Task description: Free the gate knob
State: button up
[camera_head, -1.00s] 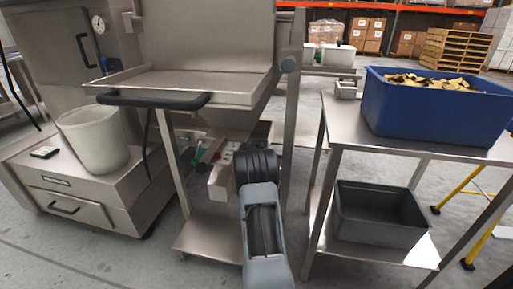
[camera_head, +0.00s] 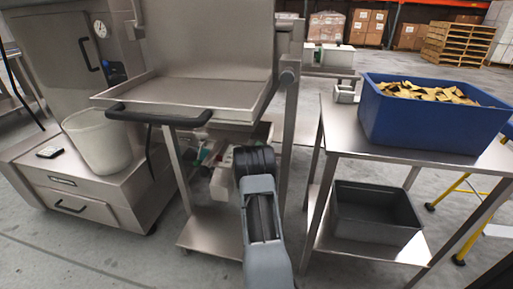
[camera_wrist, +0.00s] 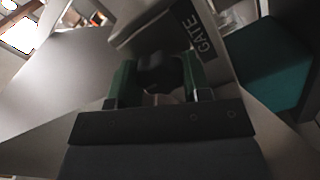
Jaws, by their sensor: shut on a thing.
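The gate knob (camera_wrist: 160,73) is a dark rounded knob in the middle of the wrist view. My gripper (camera_wrist: 156,80) has its two green-padded fingers on either side of it and is shut on it. A dark label reading "GATE" (camera_wrist: 199,31) is on a grey metal part just beyond the knob. In the head view my arm covers the knob and fingertips, under the steel tray (camera_head: 190,92) with its black handle (camera_head: 160,115).
A blue bin (camera_head: 430,125) of brown pieces stands on the steel table (camera_head: 345,130) at right, a grey bin (camera_head: 375,212) on its lower shelf. At left, a white bucket (camera_head: 97,140) stands on a drawer unit (camera_head: 85,190). A teal surface (camera_wrist: 265,65) shows in the wrist view.

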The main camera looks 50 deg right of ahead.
jog(key=n+p, duration=0.2)
jog(key=n, duration=0.4)
jog(key=shift+r, duration=0.1)
jog(key=n+p, duration=0.2)
jog(key=n, duration=0.3)
jog(key=shift+n, duration=0.4)
jog(key=shift+w, duration=0.1)
jog(key=o, duration=0.9)
